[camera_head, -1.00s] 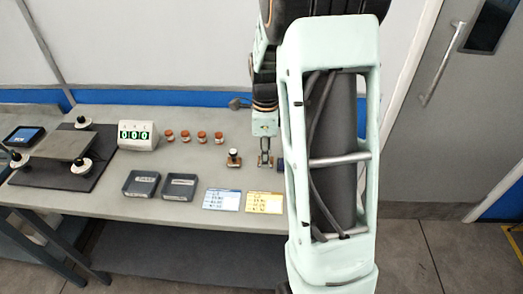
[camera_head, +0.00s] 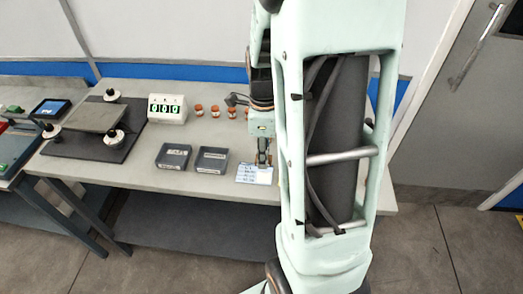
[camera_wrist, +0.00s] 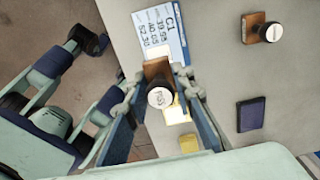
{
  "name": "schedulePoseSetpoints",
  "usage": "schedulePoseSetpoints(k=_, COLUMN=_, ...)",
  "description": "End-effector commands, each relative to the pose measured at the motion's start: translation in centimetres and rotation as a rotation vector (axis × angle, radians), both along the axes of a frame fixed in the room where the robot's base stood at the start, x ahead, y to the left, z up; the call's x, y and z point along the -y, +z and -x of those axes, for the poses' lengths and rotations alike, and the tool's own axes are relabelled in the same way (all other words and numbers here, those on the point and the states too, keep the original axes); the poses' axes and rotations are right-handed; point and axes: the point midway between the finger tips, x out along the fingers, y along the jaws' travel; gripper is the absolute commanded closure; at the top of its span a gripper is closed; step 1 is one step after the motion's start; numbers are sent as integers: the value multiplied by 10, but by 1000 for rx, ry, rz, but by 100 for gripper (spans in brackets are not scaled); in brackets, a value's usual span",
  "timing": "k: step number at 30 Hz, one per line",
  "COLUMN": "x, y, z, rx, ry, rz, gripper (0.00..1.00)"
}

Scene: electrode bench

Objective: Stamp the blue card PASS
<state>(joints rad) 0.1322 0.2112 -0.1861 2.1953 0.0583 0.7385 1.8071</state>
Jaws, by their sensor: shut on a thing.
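My gripper (camera_wrist: 158,85) is shut on a stamp with a wooden block (camera_wrist: 157,69) and a round white-topped knob (camera_wrist: 160,97); the knob's lettering seems to read PASS. The blue card (camera_wrist: 163,32), marked C1, lies on the bench just beyond the stamp in the wrist view. The stamp's block overlaps the card's near edge in that view; I cannot tell whether they touch. In the head view my gripper (camera_head: 263,158) is at the far edge of the blue card (camera_head: 254,175). A yellow card (camera_wrist: 176,112) is partly hidden behind my gripper.
A second stamp (camera_wrist: 270,32) and a dark ink pad (camera_wrist: 251,114) are on the bench to the right in the wrist view. Two dark trays (camera_head: 173,157) (camera_head: 210,160) stand left of the blue card. A counter (camera_head: 167,108) and several orange-capped jars (camera_head: 215,112) stand behind.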

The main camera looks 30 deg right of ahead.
Motion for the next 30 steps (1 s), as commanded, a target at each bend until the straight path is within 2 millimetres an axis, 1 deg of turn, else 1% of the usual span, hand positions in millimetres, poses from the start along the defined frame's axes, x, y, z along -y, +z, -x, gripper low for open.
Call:
schedulePoseSetpoints(k=7, x=0, y=-14, z=0, rx=0, ry=-1, rz=0, gripper=93)
schedulePoseSetpoints(k=19, x=0, y=-55, z=0, rx=0, ry=0, rz=0, gripper=93)
schedulePoseSetpoints(k=23, x=0, y=-60, z=0, rx=1, ry=-1, rz=0, gripper=93)
schedulePoseSetpoints(k=30, x=0, y=-60, z=0, rx=1, ry=-1, rz=-1, gripper=93)
